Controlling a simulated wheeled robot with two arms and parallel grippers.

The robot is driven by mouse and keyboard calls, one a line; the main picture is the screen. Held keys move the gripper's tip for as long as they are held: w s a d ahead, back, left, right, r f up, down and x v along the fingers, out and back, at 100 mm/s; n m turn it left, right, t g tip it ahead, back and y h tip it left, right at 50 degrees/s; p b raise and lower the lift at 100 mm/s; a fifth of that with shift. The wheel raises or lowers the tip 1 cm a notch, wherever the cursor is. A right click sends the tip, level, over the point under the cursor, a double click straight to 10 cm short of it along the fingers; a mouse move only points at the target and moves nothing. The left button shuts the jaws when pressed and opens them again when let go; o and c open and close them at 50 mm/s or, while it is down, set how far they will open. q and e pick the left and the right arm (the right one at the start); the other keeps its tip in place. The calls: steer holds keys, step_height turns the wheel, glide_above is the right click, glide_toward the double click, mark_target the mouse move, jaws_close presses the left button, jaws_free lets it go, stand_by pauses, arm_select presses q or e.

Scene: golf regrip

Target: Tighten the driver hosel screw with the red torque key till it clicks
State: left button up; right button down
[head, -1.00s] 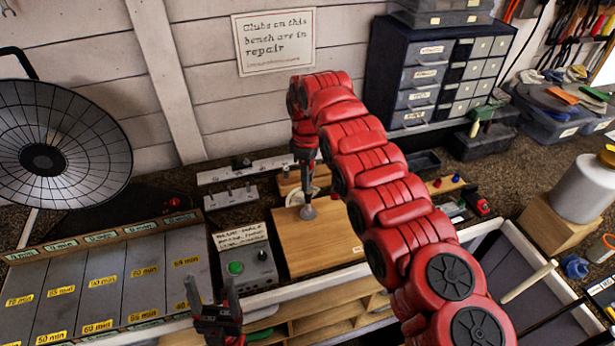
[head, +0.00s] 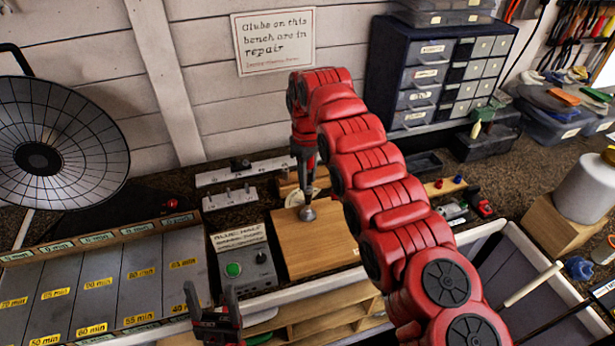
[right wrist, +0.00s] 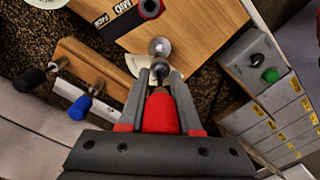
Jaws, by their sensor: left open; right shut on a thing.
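My right gripper (right wrist: 155,95) is shut on the red handle of the torque key (right wrist: 163,114) in the right wrist view. The key's shaft points at a small silver round piece (right wrist: 159,47) over the wooden board. I cannot tell whether the tip is seated in the hosel screw. In the head view my right gripper (head: 304,165) points down over the back left of the wooden board (head: 318,247), above a grey rounded piece (head: 307,213). My left gripper (head: 216,318) is open and empty at the bottom, in front of the bench.
A grey box with a green button (head: 233,269) stands left of the board, with a card behind it. A wooden rack holding black and blue handled tools (right wrist: 90,75) is beside my right gripper. Labelled minute slots (head: 97,284) fill the left; a dark drawer cabinet (head: 440,75) stands behind.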

steer(key=shift+r+p, duration=1.15)
steer(key=shift+r, duration=0.3)
